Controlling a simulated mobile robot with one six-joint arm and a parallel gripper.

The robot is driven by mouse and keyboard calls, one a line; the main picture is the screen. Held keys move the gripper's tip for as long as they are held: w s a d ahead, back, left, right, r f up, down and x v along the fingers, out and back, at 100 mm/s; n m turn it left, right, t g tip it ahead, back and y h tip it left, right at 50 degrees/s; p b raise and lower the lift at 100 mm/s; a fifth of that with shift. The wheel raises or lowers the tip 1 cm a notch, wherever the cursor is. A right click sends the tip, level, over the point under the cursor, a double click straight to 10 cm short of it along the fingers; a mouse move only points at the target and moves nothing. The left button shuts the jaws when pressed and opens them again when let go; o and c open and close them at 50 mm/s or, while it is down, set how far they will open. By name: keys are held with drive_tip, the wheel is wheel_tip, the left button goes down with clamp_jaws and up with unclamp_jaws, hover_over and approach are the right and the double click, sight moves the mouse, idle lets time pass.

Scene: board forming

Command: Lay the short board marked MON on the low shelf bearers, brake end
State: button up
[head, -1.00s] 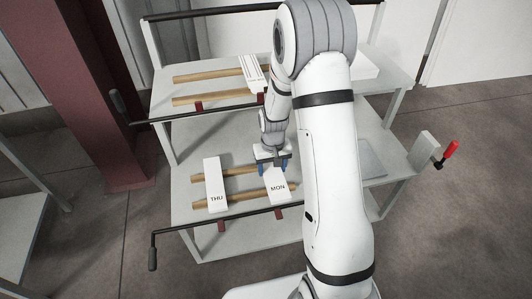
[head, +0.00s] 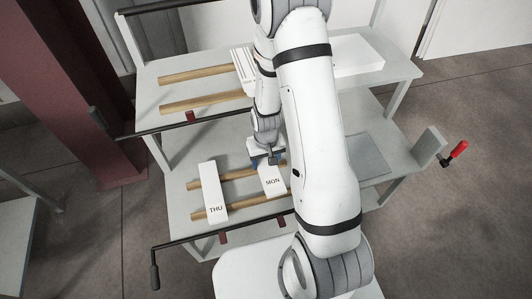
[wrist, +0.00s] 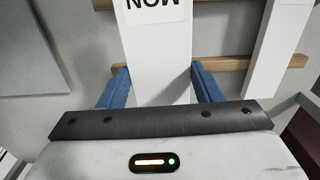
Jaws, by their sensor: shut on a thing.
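The short white board marked MON (head: 272,178) lies across the two wooden low shelf bearers (head: 240,208), toward their right end in the head view. My gripper (head: 266,157) is shut on its far end. In the wrist view the blue fingers (wrist: 158,82) stand on either side of the MON board (wrist: 155,50), whose label is upside down there. The bearers (wrist: 218,66) pass under it. I cannot tell whether it rests on them or hangs just above. My arm hides the bearers' right ends.
A white board marked THU (head: 212,188) lies across the same bearers to the left, with a gap between. The upper shelf holds two bearers (head: 200,98) and white boards (head: 243,66). A grey plate (head: 366,158) lies right of my arm. A red-handled lever (head: 455,152) sticks out at right.

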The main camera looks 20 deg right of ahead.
drive_tip(key=shift+d, duration=0.3)
drive_tip(key=shift+s+f+b, duration=0.15)
drive_tip(key=shift+f+b, duration=0.1)
drive_tip(key=shift+b, duration=0.2)
wheel_tip(320, 180, down, 8)
drive_tip(key=b, duration=0.7)
drive_tip(key=shift+r, duration=0.2)
drive_tip(key=shift+f, duration=0.3)
drive_tip(key=o, duration=1.6)
drive_tip(key=shift+c, duration=0.2)
drive_tip(key=shift+r, duration=0.15)
drive_tip(key=shift+r, duration=3.8)
